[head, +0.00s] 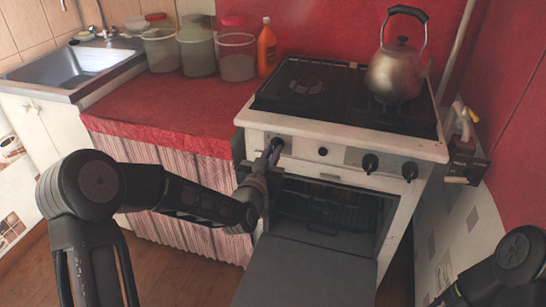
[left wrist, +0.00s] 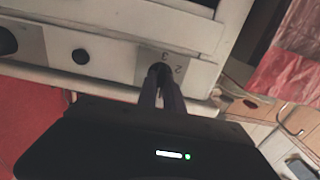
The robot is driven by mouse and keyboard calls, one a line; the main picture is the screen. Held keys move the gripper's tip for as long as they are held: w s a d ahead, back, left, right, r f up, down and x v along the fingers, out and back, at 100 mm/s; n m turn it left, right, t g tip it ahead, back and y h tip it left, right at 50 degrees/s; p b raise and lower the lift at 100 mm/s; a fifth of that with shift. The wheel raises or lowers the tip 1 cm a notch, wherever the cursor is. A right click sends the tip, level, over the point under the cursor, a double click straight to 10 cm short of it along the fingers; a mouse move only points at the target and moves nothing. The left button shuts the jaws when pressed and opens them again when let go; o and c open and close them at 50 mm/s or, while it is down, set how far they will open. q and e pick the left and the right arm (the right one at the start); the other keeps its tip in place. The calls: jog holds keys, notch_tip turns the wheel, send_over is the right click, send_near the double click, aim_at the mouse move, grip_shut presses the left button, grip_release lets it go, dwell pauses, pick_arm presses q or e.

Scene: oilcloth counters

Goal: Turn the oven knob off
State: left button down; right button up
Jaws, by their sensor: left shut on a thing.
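The white stove (head: 330,133) stands at the right end of the counter, with dark knobs along its front panel. My left gripper (head: 272,154) reaches the leftmost knob (head: 278,143) and its fingers are shut on it. In the left wrist view the two fingers (left wrist: 162,90) close around this dark knob (left wrist: 160,68). Printed numerals show beside the knob there. The fingers hide most of the knob, so its exact angle cannot be told. My right gripper is out of view; only part of that arm shows at the lower right.
The oven door (head: 305,270) hangs open below the panel, with a rack inside. A kettle (head: 397,70) stands on the hob. Jars (head: 237,58) and an orange bottle (head: 266,48) stand on the red counter (head: 165,108).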

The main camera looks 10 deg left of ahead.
pick_arm(q)
jog(key=shift+f, duration=0.15)
dwell(0.3)
jog(key=c, duration=1.5)
grip_release()
jog(key=shift+s, duration=0.15)
jog(key=s, duration=0.7)
jog(key=shift+s+a, duration=0.25)
